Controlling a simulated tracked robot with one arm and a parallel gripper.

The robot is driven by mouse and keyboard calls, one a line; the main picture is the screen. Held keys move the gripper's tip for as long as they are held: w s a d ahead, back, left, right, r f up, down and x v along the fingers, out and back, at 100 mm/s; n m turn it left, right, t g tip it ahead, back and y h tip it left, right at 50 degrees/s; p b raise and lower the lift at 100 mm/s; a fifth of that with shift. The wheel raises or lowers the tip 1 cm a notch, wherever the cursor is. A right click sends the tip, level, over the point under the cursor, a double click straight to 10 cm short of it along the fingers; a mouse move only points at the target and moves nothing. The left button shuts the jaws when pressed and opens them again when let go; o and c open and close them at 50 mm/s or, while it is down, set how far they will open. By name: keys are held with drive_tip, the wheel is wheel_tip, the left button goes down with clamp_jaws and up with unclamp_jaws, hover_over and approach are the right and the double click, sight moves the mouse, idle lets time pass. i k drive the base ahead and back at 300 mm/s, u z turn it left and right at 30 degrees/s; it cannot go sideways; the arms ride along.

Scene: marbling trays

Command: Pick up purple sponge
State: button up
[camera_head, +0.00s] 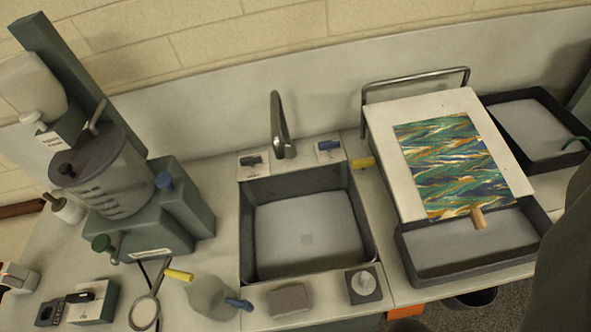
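A dull grey-purple block (289,300), which looks like the sponge, lies flat on the counter in front of the sink, near the bottom middle of the view. Its colour is muted, so I cannot be sure it is purple. Nothing touches it from above. My gripper's fingers do not show in this view, so I cannot see where they are relative to the block.
A sink (247,240) is behind the block. A mixing machine (150,235) stands left. A patterned sheet (455,160) lies over a tray (410,273). A large dark shape fills the right edge.

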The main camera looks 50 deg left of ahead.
sight(292, 300)
drive_tip(key=u, duration=0.05)
drive_tip(key=k, duration=1)
drive_tip(key=u, duration=0.55)
